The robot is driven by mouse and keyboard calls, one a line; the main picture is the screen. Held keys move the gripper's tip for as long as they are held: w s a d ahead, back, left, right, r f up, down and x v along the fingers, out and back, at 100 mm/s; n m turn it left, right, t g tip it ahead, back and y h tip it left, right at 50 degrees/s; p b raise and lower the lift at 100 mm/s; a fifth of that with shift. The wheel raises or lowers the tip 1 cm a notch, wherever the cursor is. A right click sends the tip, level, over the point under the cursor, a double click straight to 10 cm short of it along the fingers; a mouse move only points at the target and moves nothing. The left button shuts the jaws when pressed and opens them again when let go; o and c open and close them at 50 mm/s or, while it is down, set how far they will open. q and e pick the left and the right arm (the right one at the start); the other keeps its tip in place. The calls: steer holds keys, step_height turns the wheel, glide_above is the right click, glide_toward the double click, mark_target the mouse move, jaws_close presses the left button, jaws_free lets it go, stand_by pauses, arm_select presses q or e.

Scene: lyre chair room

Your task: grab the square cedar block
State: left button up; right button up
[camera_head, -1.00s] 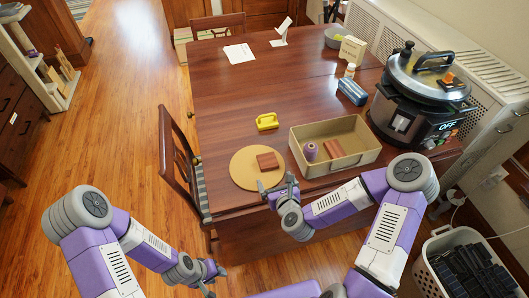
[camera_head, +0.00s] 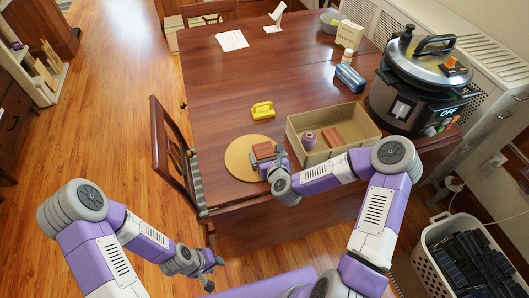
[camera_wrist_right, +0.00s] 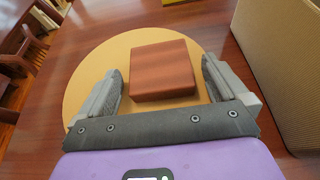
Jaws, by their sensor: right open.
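The square cedar block (camera_head: 264,150) is a flat reddish-brown piece lying on a round tan mat (camera_head: 236,160) near the table's front edge. In the right wrist view the block (camera_wrist_right: 162,70) lies ahead of and partly between the fingers of my right gripper (camera_wrist_right: 163,92). That gripper is open, with a gap visible on each side of the block. In the head view my right gripper (camera_head: 268,160) partly covers the block. My left gripper (camera_head: 214,270) hangs empty off the table's front edge, its fingers apart.
A tan open box (camera_head: 365,142) right of the mat holds a purple spool (camera_head: 309,140) and another reddish block (camera_head: 332,136). A yellow object (camera_head: 262,109) lies behind the mat. A large cooker (camera_head: 420,85) stands at the right. The table's left middle is clear.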

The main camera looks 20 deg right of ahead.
steer(key=shift+f, duration=0.15)
steer(key=c, duration=1)
